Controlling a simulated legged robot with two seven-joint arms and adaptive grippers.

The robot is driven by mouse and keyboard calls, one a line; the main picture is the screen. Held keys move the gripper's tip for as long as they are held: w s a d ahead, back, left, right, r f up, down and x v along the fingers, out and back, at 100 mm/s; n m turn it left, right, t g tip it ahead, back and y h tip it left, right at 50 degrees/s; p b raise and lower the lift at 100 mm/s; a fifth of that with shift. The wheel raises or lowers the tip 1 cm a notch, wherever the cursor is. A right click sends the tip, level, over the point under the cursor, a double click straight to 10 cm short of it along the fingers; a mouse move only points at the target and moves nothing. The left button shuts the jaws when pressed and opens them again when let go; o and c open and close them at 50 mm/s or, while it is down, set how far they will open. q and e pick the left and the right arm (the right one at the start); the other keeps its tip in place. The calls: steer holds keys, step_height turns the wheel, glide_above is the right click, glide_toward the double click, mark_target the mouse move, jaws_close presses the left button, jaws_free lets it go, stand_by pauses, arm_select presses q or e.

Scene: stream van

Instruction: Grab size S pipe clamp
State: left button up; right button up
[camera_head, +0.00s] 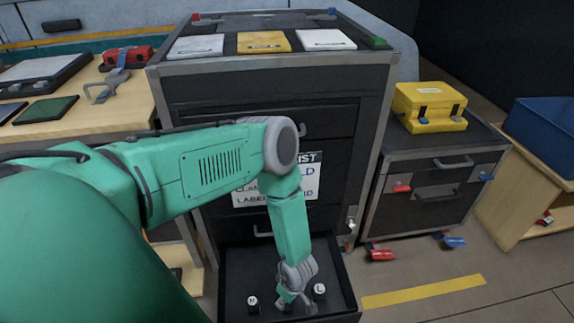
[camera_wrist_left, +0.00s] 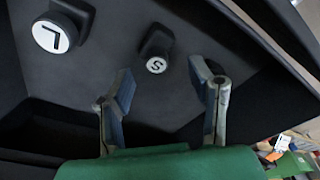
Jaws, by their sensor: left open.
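The size S pipe clamp is a small dark piece with a white round S label (camera_wrist_left: 156,64) in the left wrist view, lying in the dark drawer. My left gripper (camera_wrist_left: 163,85) is open, its two fingers apart with the S piece ahead between their tips, apart from both. A larger dark piece with a white L label (camera_wrist_left: 52,36) lies to the left. In the head view my left gripper (camera_head: 292,297) is low over the open drawer (camera_head: 235,262), between the M piece (camera_head: 252,302) and the L piece (camera_head: 319,291). The S piece cannot be made out there. My right gripper is not in view.
The tall black cabinet (camera_head: 180,100) rises behind my arm. A low cabinet (camera_head: 435,175) with a yellow case (camera_head: 430,105) stands to the right. Red clamps (camera_head: 380,255) and blue clamps (camera_head: 452,241) lie near its foot.

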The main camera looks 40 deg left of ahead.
mark_target(287, 303)
arm_select(q)
steer(key=f, duration=0.1)
steer(key=f+b, duration=0.1)
steer(key=f, duration=0.1)
steer(key=a+f+b, duration=0.1)
steer(key=shift+w+f, duration=0.25)
steer(key=shift+f, duration=0.05)
steer(key=shift+r, duration=0.2)
steer(key=shift+d, duration=0.1)
jaws_close()
